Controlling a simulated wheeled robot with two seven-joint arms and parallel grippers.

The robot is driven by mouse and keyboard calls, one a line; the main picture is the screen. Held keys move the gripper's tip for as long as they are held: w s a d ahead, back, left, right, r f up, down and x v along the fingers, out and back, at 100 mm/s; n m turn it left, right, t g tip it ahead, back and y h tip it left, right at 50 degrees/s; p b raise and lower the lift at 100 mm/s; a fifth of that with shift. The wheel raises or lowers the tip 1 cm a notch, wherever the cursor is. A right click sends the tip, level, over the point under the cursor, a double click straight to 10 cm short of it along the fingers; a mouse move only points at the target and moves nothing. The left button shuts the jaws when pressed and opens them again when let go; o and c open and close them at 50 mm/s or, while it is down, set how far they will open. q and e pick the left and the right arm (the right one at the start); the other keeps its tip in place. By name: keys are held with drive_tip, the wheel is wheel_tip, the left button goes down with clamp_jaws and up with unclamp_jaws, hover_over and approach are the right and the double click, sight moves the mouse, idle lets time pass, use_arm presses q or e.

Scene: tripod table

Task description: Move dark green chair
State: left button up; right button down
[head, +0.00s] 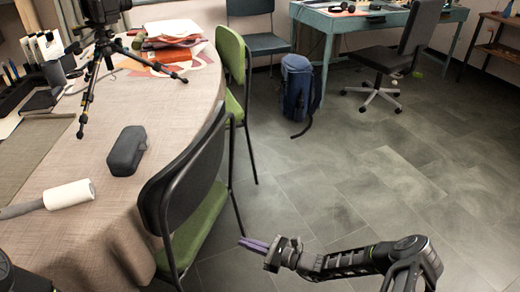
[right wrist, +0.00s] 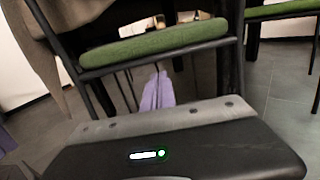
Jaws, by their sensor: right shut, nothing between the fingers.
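A chair with a dark backrest and green seat (head: 198,225) stands at the near right edge of the round table, its backrest (head: 185,168) toward me. Its green seat (right wrist: 155,44) spans the upper part of the right wrist view. My right gripper (head: 252,243) is shut and empty, just right of this chair and low over the floor. Its purple fingers (right wrist: 158,92) appear below the seat edge, between the chair's legs in the picture; I cannot tell whether they touch it. My left gripper is out of view.
The cloth-covered table (head: 95,165) holds a tripod (head: 100,55), a dark case (head: 127,150) and a white roller (head: 70,195). A lighter green chair (head: 232,55) stands behind. A blue backpack (head: 298,88) and office chair (head: 388,62) are farther back. The floor at right is open.

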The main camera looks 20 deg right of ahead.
drive_tip(key=s+a+f+n+g+h, duration=0.2)
drive_tip(key=s+a+f+n+g, duration=0.35)
drive_tip(key=s, duration=0.35)
drive_tip(key=s+a+f+n+g+h, duration=0.2)
drive_tip(key=s+a+f+n+g, duration=0.25)
drive_tip(key=s+f, duration=0.35)
drive_tip(key=s+d+r+n+g+h, duration=0.1)
drive_tip(key=s+n+g+h, duration=0.15)
drive_tip(key=s+n, duration=0.55)
use_arm(q)
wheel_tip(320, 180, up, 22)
drive_tip(key=p, duration=2.1)
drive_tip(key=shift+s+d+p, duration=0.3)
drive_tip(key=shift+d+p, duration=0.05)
drive_tip(key=shift+p, duration=0.05)
use_arm(e)
drive_tip(key=s+a+r+n+t+h, duration=0.1)
drive_tip(key=r+n, duration=0.5)
drive_tip(key=r, duration=2.2)
drive_tip(key=shift+s+a+r+n+h, duration=0.25)
drive_tip(key=shift+s+a+n+h, duration=0.2)
drive_tip(key=shift+s+h, duration=0.5)
